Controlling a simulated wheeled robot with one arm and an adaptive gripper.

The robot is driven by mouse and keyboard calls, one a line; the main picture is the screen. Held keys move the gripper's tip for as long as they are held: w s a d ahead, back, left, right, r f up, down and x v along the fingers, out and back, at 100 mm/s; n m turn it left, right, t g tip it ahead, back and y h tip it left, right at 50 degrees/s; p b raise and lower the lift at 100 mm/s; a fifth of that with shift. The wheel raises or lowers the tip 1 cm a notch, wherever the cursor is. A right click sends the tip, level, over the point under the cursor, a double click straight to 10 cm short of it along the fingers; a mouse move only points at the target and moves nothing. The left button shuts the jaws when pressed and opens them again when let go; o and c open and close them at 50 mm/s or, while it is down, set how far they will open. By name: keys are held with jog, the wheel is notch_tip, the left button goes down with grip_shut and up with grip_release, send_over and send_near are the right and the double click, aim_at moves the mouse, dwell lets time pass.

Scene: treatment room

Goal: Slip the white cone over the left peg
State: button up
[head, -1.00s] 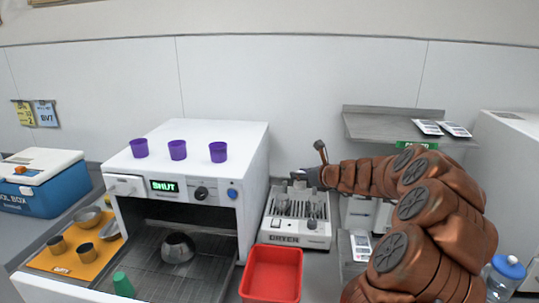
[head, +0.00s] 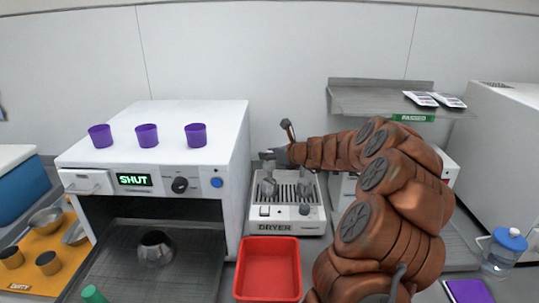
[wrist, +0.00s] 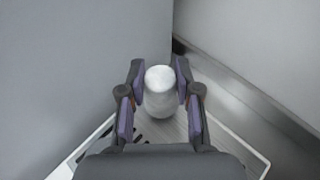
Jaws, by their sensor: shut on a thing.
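My gripper (head: 272,158) is over the back left part of the dryer (head: 286,226), with its fingers pointing down. In the wrist view my gripper (wrist: 159,88) is shut on the white cone (wrist: 160,95), which shows as a pale, round-topped thing between both finger pads. Its lower end is hard to make out. Grey upright shapes stand on the dryer's slatted top below my gripper. I cannot clearly tell the left peg from the cone there, nor whether the two touch.
A red tray (head: 267,270) lies in front of the dryer. A white oven-like box (head: 150,135) with purple cups on top stands to the left, its front open. A grey shelf (head: 370,98) stands to the right. The wall is close behind.

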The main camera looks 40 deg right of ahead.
jog(key=shift+f+b, duration=0.8)
jog(key=shift+f, duration=0.3)
jog(key=shift+s+r+p, duration=0.1)
jog(key=shift+p, duration=0.2)
jog(key=shift+d+p, duration=0.1)
jog(key=shift+p, duration=0.3)
dwell(0.9)
jog(key=shift+r+p, duration=1.55)
jog(key=shift+p, duration=1)
dwell(1.7)
jog(key=o, duration=0.5)
